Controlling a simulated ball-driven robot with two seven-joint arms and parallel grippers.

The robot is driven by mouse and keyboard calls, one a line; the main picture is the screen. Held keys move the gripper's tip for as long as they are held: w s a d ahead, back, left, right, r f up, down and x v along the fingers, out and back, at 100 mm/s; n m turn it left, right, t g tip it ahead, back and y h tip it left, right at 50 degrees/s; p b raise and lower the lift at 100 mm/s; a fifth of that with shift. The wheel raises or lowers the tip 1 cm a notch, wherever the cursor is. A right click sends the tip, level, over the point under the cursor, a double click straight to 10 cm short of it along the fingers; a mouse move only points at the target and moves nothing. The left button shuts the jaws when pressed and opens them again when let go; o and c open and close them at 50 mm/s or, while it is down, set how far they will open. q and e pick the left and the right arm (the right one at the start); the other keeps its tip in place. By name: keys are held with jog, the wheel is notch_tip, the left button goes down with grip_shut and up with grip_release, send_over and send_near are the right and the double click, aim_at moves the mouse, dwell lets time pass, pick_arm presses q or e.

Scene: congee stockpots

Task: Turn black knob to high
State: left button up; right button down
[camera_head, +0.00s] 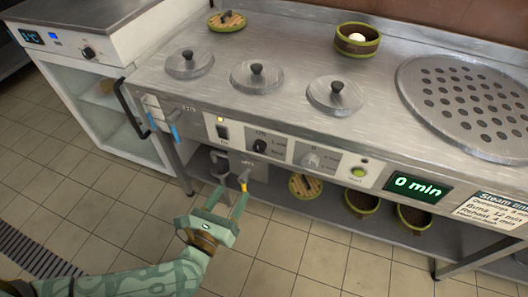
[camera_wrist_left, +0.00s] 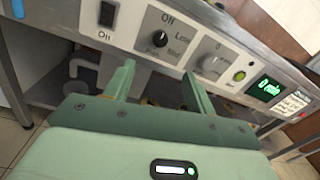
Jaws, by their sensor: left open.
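The black knob (camera_head: 261,146) sits on the front panel of the steel counter, on a plate with lettering around it. It also shows in the left wrist view (camera_wrist_left: 159,38), above the gap between my fingers. My left gripper (camera_head: 232,182) is open and empty, below and slightly left of the knob in the head view. In the left wrist view the gripper (camera_wrist_left: 157,70) points toward the panel, its two fingers apart and not around the knob. My right gripper is not in view.
A grey knob (camera_head: 312,160), a black switch (camera_head: 223,133), a green button (camera_head: 358,172) and a "0 min" display (camera_head: 418,188) share the panel. Another black knob (camera_head: 89,53) is on the left cabinet. A lower shelf (camera_head: 330,200) holds bowls.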

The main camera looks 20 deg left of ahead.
pick_arm(q)
jog(key=b, duration=0.2)
send_near(257, 150)
jog(key=w, duration=0.3)
jog(key=w+b, duration=0.1)
jog(key=w, duration=0.2)
jog(key=w+d, duration=0.1)
jog(key=w, duration=0.1)
jog(key=shift+w+b, duration=0.3)
jog(key=shift+b, duration=0.05)
jog(key=shift+w+r, duration=0.15)
jog(key=shift+w, duration=0.05)
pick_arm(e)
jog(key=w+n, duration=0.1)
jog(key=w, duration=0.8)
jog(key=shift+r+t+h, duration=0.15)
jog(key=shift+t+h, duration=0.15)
pick_arm(q)
jog(key=c, duration=1)
